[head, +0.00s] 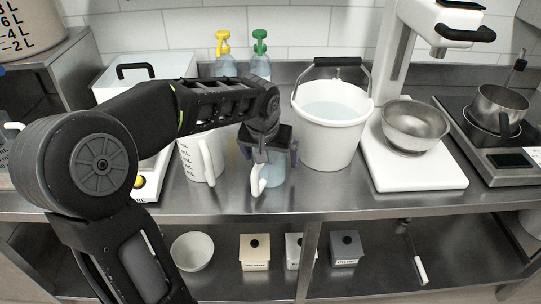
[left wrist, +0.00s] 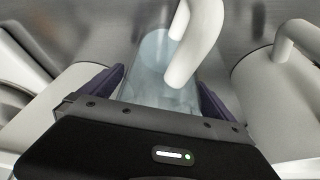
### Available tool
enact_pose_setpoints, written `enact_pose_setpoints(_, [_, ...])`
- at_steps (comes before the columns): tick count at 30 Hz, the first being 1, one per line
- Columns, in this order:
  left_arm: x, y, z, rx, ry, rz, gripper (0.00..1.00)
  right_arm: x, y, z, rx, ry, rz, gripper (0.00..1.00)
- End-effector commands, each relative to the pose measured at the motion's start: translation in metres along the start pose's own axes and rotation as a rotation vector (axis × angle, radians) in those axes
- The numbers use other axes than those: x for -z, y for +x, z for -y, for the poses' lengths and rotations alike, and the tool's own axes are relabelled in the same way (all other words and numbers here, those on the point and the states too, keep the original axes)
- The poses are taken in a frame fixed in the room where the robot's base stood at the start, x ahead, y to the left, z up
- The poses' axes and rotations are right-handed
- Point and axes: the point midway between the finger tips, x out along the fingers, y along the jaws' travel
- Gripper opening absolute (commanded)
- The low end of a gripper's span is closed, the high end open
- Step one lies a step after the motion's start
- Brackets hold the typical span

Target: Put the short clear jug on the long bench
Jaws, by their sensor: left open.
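The short clear jug (head: 274,174) has a white handle and appears to stand on the steel bench (head: 330,200), between the white jug and the white bucket. My left gripper (head: 268,158) is over it from above, with its dark fingers apart on either side of the jug. In the left wrist view the clear jug (left wrist: 150,72) lies between the open fingers of my left gripper (left wrist: 162,84), its white handle toward the right. I cannot tell whether the fingers touch it. The gripper hides the jug's top in the head view. My right gripper is not in view.
A white jug with markings (head: 203,158) stands close left of the gripper. A white bucket of water (head: 331,125) stands close right. Spray bottles (head: 261,64) are behind. A scale with a steel bowl (head: 415,126) and a hotplate with a pot (head: 497,108) are farther right.

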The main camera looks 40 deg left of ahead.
Motion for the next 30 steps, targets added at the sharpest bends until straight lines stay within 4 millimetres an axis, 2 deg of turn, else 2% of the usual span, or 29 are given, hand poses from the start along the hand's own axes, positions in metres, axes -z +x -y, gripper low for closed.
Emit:
enact_pose_setpoints(4, [0.002, -0.006, 0.000, 0.000, 0.000, -0.002, 1.00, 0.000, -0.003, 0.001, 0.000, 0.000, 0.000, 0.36])
enact_pose_setpoints(8, [0.002, -0.023, 0.000, 0.001, -0.001, -0.005, 1.00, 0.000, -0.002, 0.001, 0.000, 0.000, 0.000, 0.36])
enact_pose_setpoints(21, [0.002, -0.108, 0.000, 0.000, -0.001, -0.004, 1.00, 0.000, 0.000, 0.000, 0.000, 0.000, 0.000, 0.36])
enact_pose_setpoints(25, [0.001, -0.120, 0.000, 0.000, 0.000, -0.002, 1.00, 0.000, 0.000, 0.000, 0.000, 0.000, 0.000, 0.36])
enact_pose_setpoints(30, [0.001, -0.123, 0.000, 0.000, 0.000, 0.000, 1.00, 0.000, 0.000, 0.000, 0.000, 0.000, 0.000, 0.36])
